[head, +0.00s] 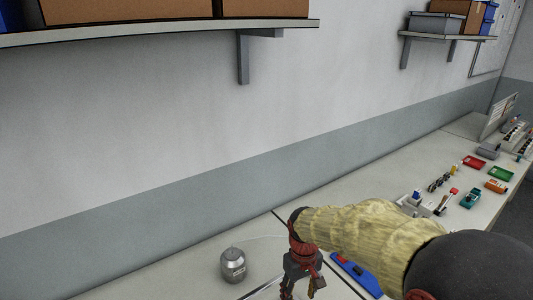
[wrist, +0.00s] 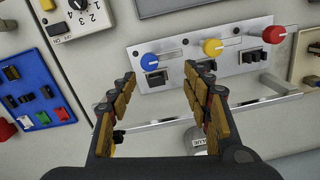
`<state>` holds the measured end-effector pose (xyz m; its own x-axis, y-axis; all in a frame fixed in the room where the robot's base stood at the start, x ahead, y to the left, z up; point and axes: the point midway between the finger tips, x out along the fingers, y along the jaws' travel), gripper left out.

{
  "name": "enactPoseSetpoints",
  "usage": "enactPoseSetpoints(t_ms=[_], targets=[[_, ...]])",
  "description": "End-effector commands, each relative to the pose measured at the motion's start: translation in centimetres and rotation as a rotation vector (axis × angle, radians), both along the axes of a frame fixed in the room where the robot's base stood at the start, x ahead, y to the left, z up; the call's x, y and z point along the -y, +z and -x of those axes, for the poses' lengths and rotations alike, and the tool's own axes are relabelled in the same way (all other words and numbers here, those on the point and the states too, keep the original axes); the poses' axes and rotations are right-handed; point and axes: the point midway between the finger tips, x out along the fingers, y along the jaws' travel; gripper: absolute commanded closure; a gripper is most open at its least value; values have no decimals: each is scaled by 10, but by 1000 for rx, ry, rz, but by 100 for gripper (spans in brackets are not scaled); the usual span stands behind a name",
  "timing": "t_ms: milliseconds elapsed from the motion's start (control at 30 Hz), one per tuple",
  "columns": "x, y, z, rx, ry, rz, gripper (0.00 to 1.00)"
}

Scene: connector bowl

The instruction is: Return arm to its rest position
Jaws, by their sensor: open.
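My arm in its yellow sleeve reaches in from the lower right of the head view. My gripper (head: 288,290) points down over the workbench, with its lower end near the picture's bottom edge. In the wrist view my gripper (wrist: 160,76) has its two tan-padded fingers apart, with nothing held between them. Beyond the fingertips is a metal panel (wrist: 262,76) with blue, yellow and red knobs. A small metal container, partly hidden by the right finger, shows low in the wrist view.
A grey metal container (head: 233,265) stands on the bench left of my gripper. A shelf (head: 170,33) with boxes hangs above.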

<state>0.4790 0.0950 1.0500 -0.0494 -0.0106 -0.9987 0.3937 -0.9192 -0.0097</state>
Motion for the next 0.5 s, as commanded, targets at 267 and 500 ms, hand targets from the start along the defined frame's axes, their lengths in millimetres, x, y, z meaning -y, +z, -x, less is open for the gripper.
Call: enactPoseSetpoints(t_ms=[267, 500], targets=[[33, 61, 67, 105, -167, -20, 51], [62, 105, 130, 254, -294, -54, 51]])
